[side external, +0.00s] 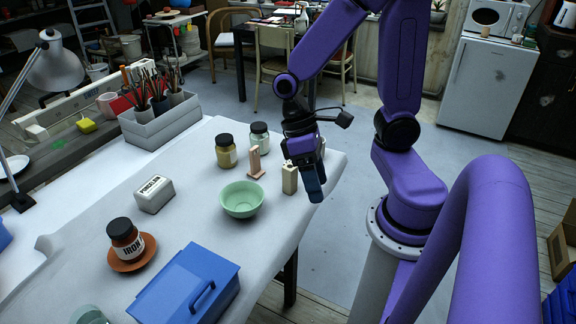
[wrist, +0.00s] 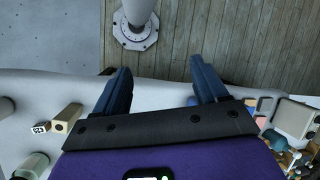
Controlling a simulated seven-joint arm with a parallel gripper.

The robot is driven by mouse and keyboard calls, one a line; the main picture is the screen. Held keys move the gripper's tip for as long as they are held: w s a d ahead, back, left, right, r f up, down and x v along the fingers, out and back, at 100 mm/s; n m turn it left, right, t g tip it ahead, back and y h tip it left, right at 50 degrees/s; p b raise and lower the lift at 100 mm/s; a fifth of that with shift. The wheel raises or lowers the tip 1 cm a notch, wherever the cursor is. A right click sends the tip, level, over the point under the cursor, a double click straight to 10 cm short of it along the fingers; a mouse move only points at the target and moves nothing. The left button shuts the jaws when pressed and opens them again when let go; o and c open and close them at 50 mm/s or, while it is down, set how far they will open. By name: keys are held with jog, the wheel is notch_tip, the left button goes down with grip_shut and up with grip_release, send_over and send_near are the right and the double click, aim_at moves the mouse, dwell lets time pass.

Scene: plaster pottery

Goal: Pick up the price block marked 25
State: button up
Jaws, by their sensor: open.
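Several small blocks stand near the table's right edge in the side view. A cream upright block (side external: 290,179) is just left of my gripper (side external: 311,180), and a pinkish upright piece (side external: 255,163) is farther left. I cannot read a number on either, so I cannot tell which is marked 25. In the wrist view a beige block (wrist: 68,117) lies left of my gripper (wrist: 159,72). Beside it is a small block (wrist: 40,128) with a dark mark on a white face, too small to read. My gripper is open, with nothing visible between its fingers.
A green bowl (side external: 242,199), a yellowish jar (side external: 226,151) and a pale green jar (side external: 260,138) stand nearby. A porcelain box (side external: 154,194), an iron jar (side external: 125,238) on a saucer and a blue box (side external: 188,285) are farther left. Bare floor lies beyond the table edge.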

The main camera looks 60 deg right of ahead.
jog(key=w+d+f+m+t+y, duration=0.45)
jog(key=w+d+m, duration=0.2)
jog(key=m, duration=0.45)
jog(key=w+d+f+m+t+y, duration=0.3)
jog(key=w+d+m+t+y, duration=0.25)
jog(key=m, duration=0.55)
jog(key=s+d+f+m+t+h, duration=0.3)
jog(key=d+f+m+t+h, duration=0.15)
jog(key=d+m, duration=0.45)
jog(key=s+d+f+m+t+h, duration=0.2)
jog(key=d+f+m+t+h, duration=0.25)
jog(key=d+m, duration=0.4)
jog(key=shift+n+g, duration=0.5)
jog(key=shift+n, duration=0.35)
jog(key=x, duration=0.3)
jog(key=d+x, duration=0.1)
jog(key=x, duration=0.3)
jog(key=d+x, duration=0.1)
jog(key=x, duration=0.3)
jog(key=shift+w+a+f, duration=0.15)
jog(key=shift+w+f, duration=0.1)
jog(key=shift+f, duration=0.1)
jog(key=shift+d+x, duration=0.2)
jog(key=shift+x, duration=2.55)
jog(key=shift+c, duration=0.3)
jog(key=c, duration=1)
